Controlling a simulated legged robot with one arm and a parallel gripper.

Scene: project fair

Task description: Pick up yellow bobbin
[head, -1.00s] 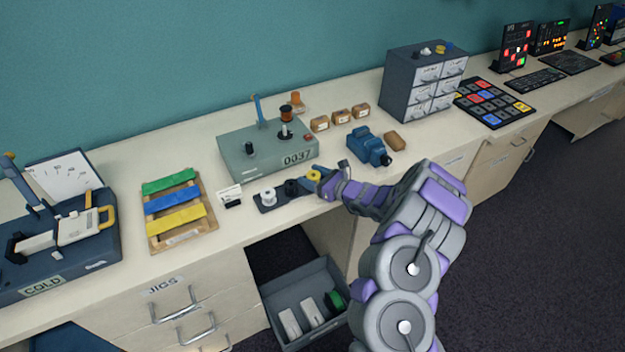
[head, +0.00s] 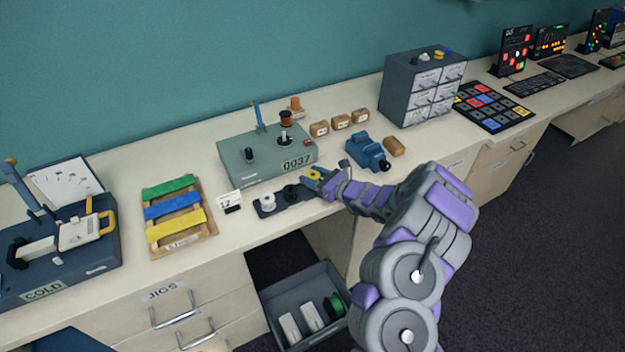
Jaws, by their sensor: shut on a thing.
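The yellow bobbin (head: 314,175) is at the right end of a dark bobbin tray (head: 281,206) on the bench. I cannot tell whether the bobbin still touches the tray. A white bobbin (head: 267,201) stands at the tray's left end and a black bobbin (head: 291,192) in its middle, just left of my gripper.
The grey winder box marked 0037 (head: 262,160) stands close behind the tray. A blue device (head: 366,155) is behind my wrist on the right. An open drawer (head: 275,286) juts out below.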

